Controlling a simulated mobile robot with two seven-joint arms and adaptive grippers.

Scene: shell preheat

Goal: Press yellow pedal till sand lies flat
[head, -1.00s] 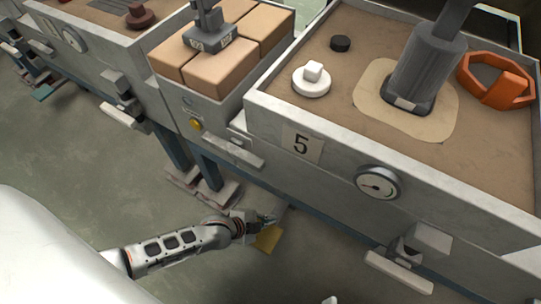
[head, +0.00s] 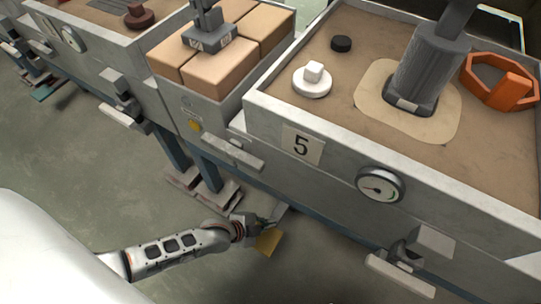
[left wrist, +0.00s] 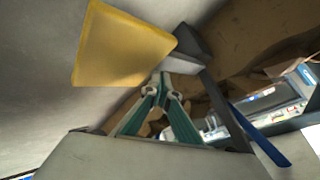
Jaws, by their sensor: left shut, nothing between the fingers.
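The yellow pedal (head: 267,243) is low beneath the front of the sand box marked 5. In the left wrist view the yellow pedal (left wrist: 120,48) fills the upper left, beside a grey bracket. My left gripper (head: 268,222) is at the pedal's upper edge in the head view. Its green fingers (left wrist: 163,80) are shut and empty, just right of and below the pedal plate in the wrist view. I cannot tell whether they touch it. The brown sand (head: 300,112) has a paler patch (head: 372,84) around a grey column. My right gripper is out of view.
The box's front wall (head: 340,155) carries a round gauge (head: 380,186) and a small ledge (head: 400,272). A station with tan blocks (head: 222,68) and grey pedals (head: 217,196) stands to the left. The floor (head: 80,160) left of my arm is clear.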

